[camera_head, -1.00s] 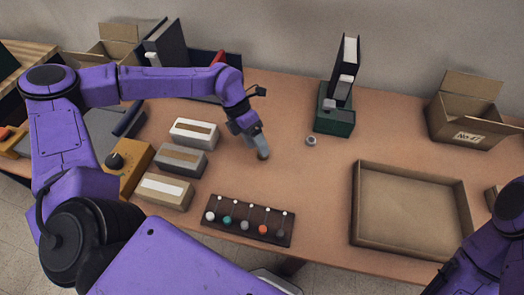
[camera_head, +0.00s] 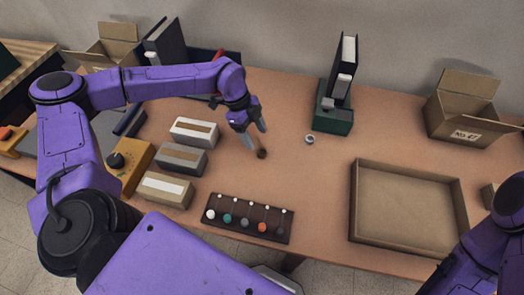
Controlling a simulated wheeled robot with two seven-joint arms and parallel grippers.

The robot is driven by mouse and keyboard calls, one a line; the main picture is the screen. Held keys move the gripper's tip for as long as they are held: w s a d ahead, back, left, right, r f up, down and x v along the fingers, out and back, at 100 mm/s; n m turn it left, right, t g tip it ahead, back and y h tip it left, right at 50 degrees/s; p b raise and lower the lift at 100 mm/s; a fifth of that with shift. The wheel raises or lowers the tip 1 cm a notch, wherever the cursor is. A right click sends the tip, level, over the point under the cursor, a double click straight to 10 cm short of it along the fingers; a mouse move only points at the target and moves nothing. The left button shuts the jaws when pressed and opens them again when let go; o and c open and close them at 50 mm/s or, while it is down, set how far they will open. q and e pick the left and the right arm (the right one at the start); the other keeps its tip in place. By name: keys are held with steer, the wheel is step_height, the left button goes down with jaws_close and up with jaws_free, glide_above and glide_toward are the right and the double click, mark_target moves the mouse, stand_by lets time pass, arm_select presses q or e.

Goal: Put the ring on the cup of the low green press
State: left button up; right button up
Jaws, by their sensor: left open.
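The low green press (camera_head: 332,124) stands at the back, right of centre, with grey parts and a tall dark upright behind it. Its cup is too small to tell apart for certain. A small grey ring-shaped piece (camera_head: 309,140) lies on the table just in front and left of the press. My left gripper (camera_head: 257,136) is open and empty, pointing down left of that piece. A small dark brown round piece (camera_head: 262,153) lies on the table just below its fingertips, apart from them. My right arm enters at the lower right; its gripper is out of the picture.
A shallow cardboard tray (camera_head: 356,205) lies on the right, an open carton (camera_head: 463,118) behind it. Several small boxes (camera_head: 180,159) stand left of my gripper. A dark rack (camera_head: 216,199) with coloured balls lies at the front. The table between rack and press is mostly clear.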

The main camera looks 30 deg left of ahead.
mark_target(262, 152)
arm_select(q)
steer(key=p+x, duration=0.1)
steer(key=x, duration=0.1)
steer(key=p+x, duration=0.1)
steer(key=x, duration=0.2)
steer(key=shift+s, duration=0.2)
steer(key=shift+d+f, duration=0.15)
steer(key=shift+f, duration=0.3)
steer(key=c, duration=1.2)
step_height(262, 152, up, 3)
steer(key=shift+w+f+b, duration=0.1)
steer(key=shift+w+b, duration=0.05)
steer(key=shift+b, duration=0.2)
steer(key=s+d+r+b, duration=0.1)
steer(key=s+d+r, duration=0.1)
steer(key=s+r, duration=0.1)
steer(key=s+d+r+b, duration=0.1)
steer(key=s+d+r, duration=0.1)
steer(key=s, duration=0.3)
steer(key=s+d+r+b, duration=0.2)
steer(key=s+r, duration=0.2)
steer(key=r, duration=0.1)
steer(key=shift+s+d+r, duration=0.1)
steer(key=shift+s+d, duration=0.05)
steer(key=shift+s, duration=0.25)
